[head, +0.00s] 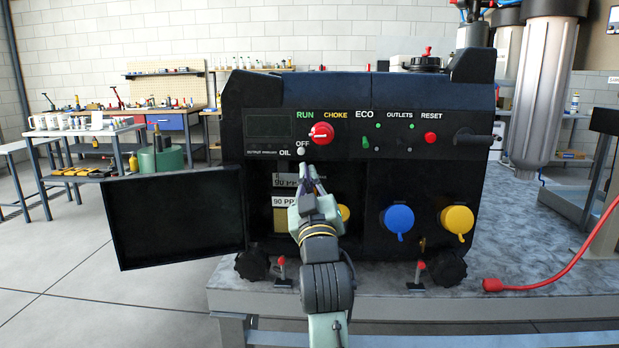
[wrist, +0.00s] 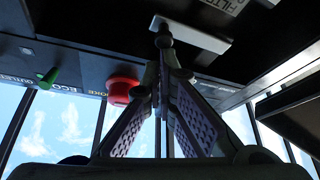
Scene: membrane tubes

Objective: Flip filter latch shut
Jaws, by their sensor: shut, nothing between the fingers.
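The dark generator (head: 345,100) stands on a bench with its left side door (head: 172,215) swung open. In the open compartment, tan parts (head: 280,222) and pale labels show, partly behind my arm. My gripper (head: 308,178) is shut and empty, reaching into the top of this compartment below the red choke knob (head: 321,133). In the wrist view the closed fingertips (wrist: 163,48) meet at a small dark rounded piece in front of a white strip (wrist: 195,36). This piece may be the filter latch; I cannot tell whether it is touched or how the latch lies.
Blue (head: 397,219) and yellow (head: 457,219) outlet caps are on the right of the front. Small red-tipped levers (head: 281,265) stand on the bench's front edge (head: 420,301). A red cable (head: 555,275) lies at right.

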